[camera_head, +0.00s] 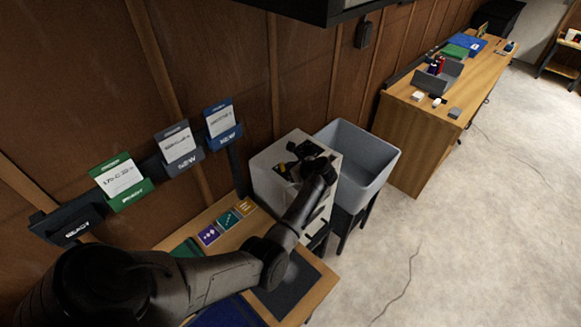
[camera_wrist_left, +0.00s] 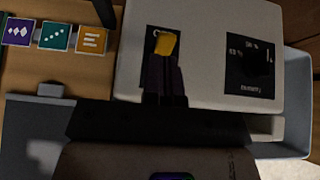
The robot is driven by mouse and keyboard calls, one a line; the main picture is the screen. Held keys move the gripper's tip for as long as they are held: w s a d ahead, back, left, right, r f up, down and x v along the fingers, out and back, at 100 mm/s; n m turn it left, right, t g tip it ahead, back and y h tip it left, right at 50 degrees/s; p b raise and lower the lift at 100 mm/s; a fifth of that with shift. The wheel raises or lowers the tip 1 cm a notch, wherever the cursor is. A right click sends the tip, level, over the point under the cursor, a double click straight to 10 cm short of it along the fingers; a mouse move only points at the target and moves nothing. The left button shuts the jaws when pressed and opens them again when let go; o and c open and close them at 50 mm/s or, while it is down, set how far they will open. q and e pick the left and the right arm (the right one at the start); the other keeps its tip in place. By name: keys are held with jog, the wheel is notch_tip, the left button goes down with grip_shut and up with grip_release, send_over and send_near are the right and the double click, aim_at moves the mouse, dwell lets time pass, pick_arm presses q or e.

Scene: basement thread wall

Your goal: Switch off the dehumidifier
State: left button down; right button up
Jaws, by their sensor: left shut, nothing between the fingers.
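The dehumidifier (camera_head: 268,180) is a pale box at the end of the workbench. In the left wrist view its pale top (camera_wrist_left: 207,40) carries two dark panels. The right panel (camera_wrist_left: 237,85) has a dark knob (camera_wrist_left: 258,62) and lettering that seems to read humidity. The left panel (camera_wrist_left: 155,32) is mostly hidden behind my fingers. My left gripper (camera_head: 285,164) is over the box's top, shut and empty. In the wrist view its dark fingers (camera_wrist_left: 165,70) end at a yellow piece (camera_wrist_left: 166,43); I cannot tell whether that is fingertip or switch, or whether they touch.
A grey tub (camera_head: 370,150) stands right beside the dehumidifier. Purple, green and orange cards (camera_head: 228,219) lie on the bench at its left. A wall rack (camera_head: 70,222) holds several labelled cards. A wooden desk (camera_head: 425,130) stands farther back; the floor at right is clear apart from a cable.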

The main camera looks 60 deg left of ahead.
dwell(0.3)
pick_arm(q)
jog(key=shift+d+r+p, duration=0.2)
jog(key=shift+r+p, duration=0.05)
jog(key=shift+p, duration=0.1)
jog(key=w+d+r+p, duration=0.2)
jog(key=d+r+p, duration=0.1)
jog(key=d+r, duration=0.4)
notch_tip(320, 180, up, 3)
jog(key=shift+d, duration=0.15)
dwell(0.6)
